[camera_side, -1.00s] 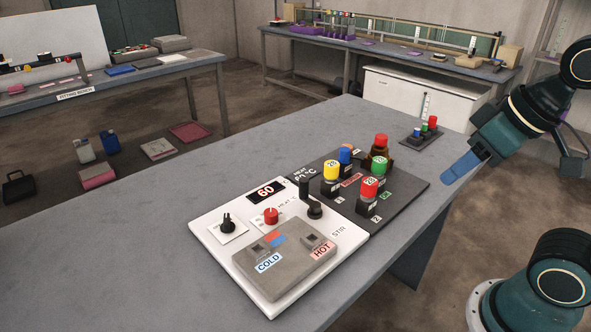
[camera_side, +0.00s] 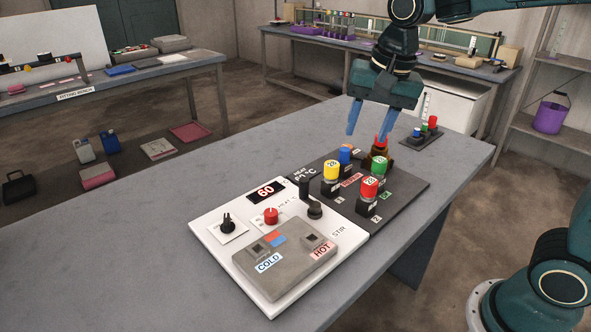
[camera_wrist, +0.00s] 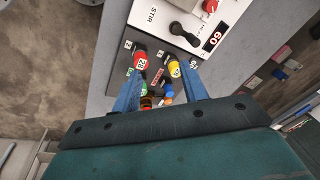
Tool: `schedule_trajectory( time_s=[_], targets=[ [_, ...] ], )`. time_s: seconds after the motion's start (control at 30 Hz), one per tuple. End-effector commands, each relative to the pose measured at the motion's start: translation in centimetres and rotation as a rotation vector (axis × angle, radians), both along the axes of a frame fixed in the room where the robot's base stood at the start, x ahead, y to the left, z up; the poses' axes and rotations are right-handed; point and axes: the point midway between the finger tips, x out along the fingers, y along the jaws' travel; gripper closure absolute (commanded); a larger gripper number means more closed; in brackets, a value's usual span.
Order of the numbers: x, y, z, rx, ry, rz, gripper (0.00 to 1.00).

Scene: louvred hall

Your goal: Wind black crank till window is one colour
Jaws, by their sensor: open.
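A small window (camera_side: 274,239) on the grey block shows both red and blue. My gripper (camera_side: 370,134) is open and empty, its blue fingers pointing down above the far end of the dark bottle rack, well apart from the crank. In the wrist view my gripper (camera_wrist: 160,70) frames several bottle caps below it.
The dark rack (camera_side: 410,184) holds bottles with yellow (camera_side: 331,170), red and blue caps, between my gripper and the crank. A red knob (camera_side: 271,216) and a black knob (camera_side: 228,225) are near the crank. The table's left side is clear.

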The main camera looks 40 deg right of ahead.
Motion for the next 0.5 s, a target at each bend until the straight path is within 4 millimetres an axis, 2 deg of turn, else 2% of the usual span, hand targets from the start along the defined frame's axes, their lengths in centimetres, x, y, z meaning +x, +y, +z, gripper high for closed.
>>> schedule_trajectory(
  time_s=[0.1,0.5],
  targets=[
    [2.6,0.5,-1.1,0.021,0.041,-0.109,0.56],
    [10.0,2.0,-6.1,0.061,0.161,-0.494,0.56]
  ],
)
